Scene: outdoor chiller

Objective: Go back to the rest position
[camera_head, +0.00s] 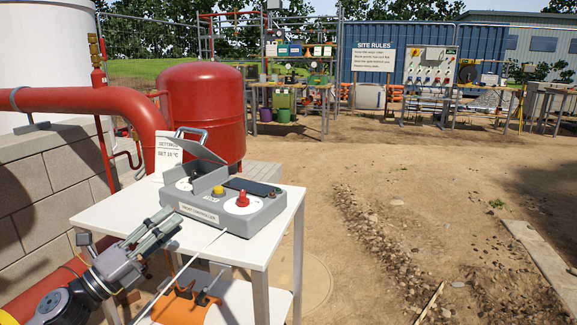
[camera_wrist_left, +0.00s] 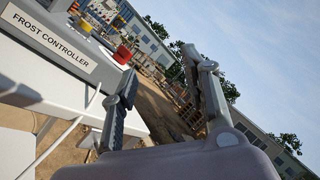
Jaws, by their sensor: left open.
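My left gripper (camera_head: 158,225) is open, with nothing seen between its fingers. It is at the front left edge of the white table, close to the frost controller (camera_head: 222,200) and in front of its labelled side. In the left wrist view my left gripper (camera_wrist_left: 160,72) shows two spread grey fingers, and the frost controller (camera_wrist_left: 62,45) is at the upper left, beside the fingers. The controller is a grey box with a raised lid, a red knob and a yellow button. My right gripper is not in view.
The white table (camera_head: 277,240) has a lower shelf holding an orange object (camera_head: 185,303). A white cable hangs from the controller. A red tank (camera_head: 203,105), red pipe (camera_head: 75,100) and block wall (camera_head: 45,178) stand behind and left. Open dirt ground (camera_head: 400,200) lies right.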

